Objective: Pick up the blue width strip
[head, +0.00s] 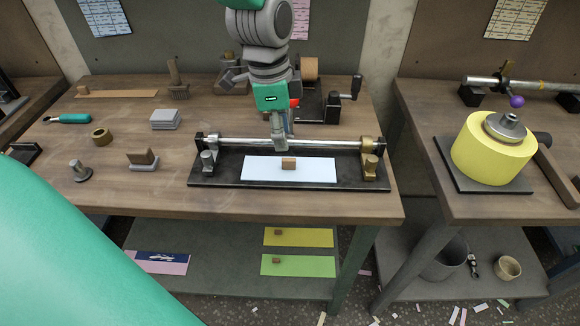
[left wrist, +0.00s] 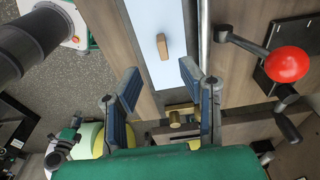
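The blue width strip (head: 320,170) is a pale blue, flat strip with a small wooden block (head: 288,163) on it. It lies on the black base of a metal-rod fixture (head: 240,183) at the front of the bench. My left gripper (head: 280,138) hangs over the rod, just behind the strip and its block. In the left wrist view the strip (left wrist: 149,22) and block (left wrist: 162,47) show beyond the fingers. The left gripper (left wrist: 158,88) is open, with nothing between its spread fingers. My right gripper is not seen.
A red-knobbed crank (left wrist: 287,64) is near the gripper in the wrist view. Yellow (head: 310,238) and green (head: 312,266) strips lie on the lower shelf. A yellow roll (head: 485,155) stands on the right bench. The bench left of the fixture holds small tools, with bare wood in front.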

